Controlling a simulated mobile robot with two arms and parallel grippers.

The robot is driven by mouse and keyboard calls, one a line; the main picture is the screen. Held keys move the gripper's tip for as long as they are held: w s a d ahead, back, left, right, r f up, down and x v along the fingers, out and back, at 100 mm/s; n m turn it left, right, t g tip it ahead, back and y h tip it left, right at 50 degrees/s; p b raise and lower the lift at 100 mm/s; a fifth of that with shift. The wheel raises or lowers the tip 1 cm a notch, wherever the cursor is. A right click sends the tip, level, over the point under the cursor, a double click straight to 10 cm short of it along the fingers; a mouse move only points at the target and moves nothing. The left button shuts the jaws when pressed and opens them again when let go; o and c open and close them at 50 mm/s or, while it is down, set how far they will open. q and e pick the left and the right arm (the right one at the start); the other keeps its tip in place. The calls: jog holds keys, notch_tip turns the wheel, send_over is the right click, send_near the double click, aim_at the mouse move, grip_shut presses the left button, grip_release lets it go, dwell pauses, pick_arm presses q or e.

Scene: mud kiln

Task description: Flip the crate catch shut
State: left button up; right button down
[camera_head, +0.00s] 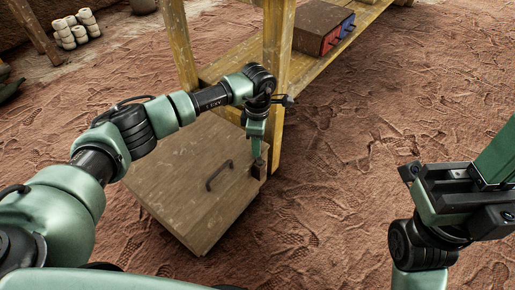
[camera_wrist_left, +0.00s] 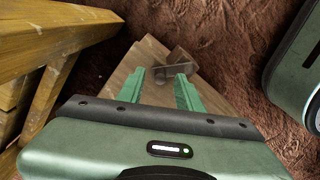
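The wooden crate (camera_head: 185,178) stands on the ground with its lid down and a dark handle (camera_head: 218,175) on top. The catch (camera_head: 258,168) is a small dark piece at the crate's right edge. In the left wrist view the catch (camera_wrist_left: 177,63) lies just beyond the fingertips, near the crate's corner (camera_wrist_left: 150,50). My left gripper (camera_head: 256,155) points down at it; the wrist view shows the two green fingers (camera_wrist_left: 160,75) apart with nothing between them. Whether they touch the catch, and the catch's exact position, I cannot tell. My right gripper (camera_head: 455,185) is at the right, away from the crate.
A yellow wooden rack (camera_head: 278,75) stands right behind the crate, its post close to my left gripper. A box with red and blue fronts (camera_head: 325,30) sits on its shelf. White rolls (camera_head: 75,30) lie at the back left. The reddish ground on the right is clear.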

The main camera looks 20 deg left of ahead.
pick_arm(q)
jog(key=shift+f, duration=0.5)
grip_shut()
